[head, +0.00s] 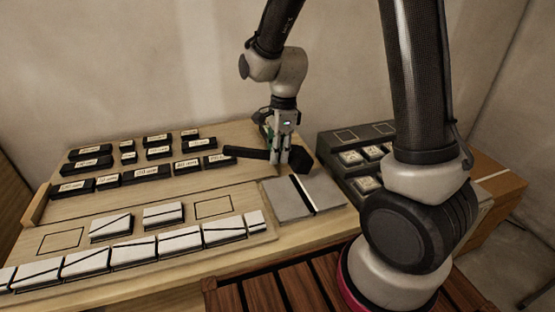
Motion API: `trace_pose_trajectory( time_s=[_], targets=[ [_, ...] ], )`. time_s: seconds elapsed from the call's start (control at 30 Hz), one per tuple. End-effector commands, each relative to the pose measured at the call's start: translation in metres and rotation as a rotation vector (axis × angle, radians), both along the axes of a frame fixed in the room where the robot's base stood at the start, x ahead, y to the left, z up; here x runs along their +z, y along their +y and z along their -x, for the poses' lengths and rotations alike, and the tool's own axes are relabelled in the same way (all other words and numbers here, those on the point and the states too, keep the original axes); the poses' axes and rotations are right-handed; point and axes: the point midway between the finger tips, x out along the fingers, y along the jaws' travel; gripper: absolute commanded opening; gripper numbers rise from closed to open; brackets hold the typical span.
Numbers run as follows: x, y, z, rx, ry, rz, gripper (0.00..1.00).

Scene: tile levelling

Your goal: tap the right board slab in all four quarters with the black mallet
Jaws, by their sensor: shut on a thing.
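My gripper (279,150) is shut on the black mallet, close to its dark block-shaped head (300,159). The black handle (245,152) sticks out to the left, roughly level. The mallet is held over the back of the board near two grey slabs. The right board slab (323,190) lies flat at the board's right side, beside the left slab (284,203). A black and a white stripe run between them. The mallet head is behind the slabs in the picture; whether it touches anything is too small to tell.
A dark tray (333,152) with pale labelled tiles stands right of the slabs. Several black labelled blocks (152,171) fill the back left of the board (150,205). White tiles with black lines (134,250) are along the front. A cardboard box (494,183) is at right.

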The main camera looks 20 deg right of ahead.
Motion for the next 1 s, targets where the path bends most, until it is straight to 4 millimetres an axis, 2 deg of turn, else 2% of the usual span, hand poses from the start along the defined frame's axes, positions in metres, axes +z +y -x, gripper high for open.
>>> trace_pose_trajectory(
  time_s=[0.1, 0.37, 0.57, 0.73, 1.0],
  targets=[
    [0.006, 0.000, 0.000, 0.000, -0.002, 0.000, 0.00],
    [0.003, 0.000, 0.000, 0.000, 0.001, 0.000, 0.00],
    [-0.049, -0.001, 0.001, 0.000, 0.006, 0.003, 0.00],
    [-0.033, 0.000, -0.001, 0.001, -0.003, -0.001, 0.00],
    [0.003, 0.000, 0.000, 0.000, -0.002, -0.001, 0.00]
  ],
)
